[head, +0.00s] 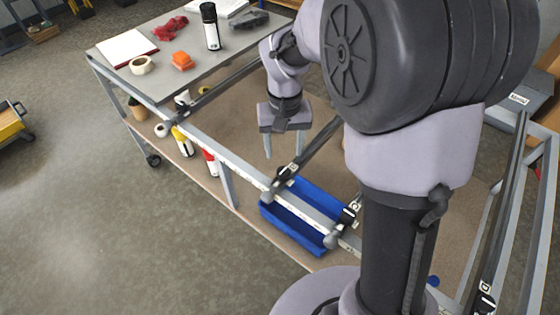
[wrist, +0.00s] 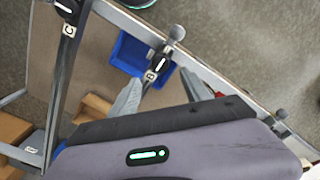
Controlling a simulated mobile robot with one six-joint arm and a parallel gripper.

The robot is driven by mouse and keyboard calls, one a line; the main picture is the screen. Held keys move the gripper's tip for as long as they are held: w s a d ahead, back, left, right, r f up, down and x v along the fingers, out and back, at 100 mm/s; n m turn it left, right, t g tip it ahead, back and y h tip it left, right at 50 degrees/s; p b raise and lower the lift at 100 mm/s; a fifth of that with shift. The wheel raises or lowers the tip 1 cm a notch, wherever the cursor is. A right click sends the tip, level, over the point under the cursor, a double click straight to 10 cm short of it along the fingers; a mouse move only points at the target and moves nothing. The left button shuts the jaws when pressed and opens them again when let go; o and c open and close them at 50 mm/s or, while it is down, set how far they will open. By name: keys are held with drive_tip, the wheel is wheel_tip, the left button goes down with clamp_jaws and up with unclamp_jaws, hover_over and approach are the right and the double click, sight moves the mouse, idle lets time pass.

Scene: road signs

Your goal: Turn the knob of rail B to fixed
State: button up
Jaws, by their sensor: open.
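Rail B (head: 318,140) is a dark bar that runs back from the light metal front beam of the frame. Its black knob (head: 284,174) sits at the front end, close to the beam. In the wrist view the knob (wrist: 161,63) has a pale mark, and a white label with the letter B is beside it. I cannot read which setting the mark points to. My gripper (head: 284,150) points down, open and empty, above and behind the knob. In the wrist view the fingers (wrist: 160,88) are on either side of rail B in the picture, apart from the knob.
Rail C (wrist: 62,70) with its label lies left in the wrist view. Other rail knobs stand along the front beam (head: 228,155). A blue bin (head: 315,195) is below the beam. A grey tabletop (head: 150,85) at the left holds a black bottle, tape and an orange block.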

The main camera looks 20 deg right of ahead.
sight(283, 170)
wheel_tip(283, 170, down, 9)
drive_tip(key=shift+r+b, duration=0.2)
drive_tip(key=shift+b, duration=1)
clamp_jaws()
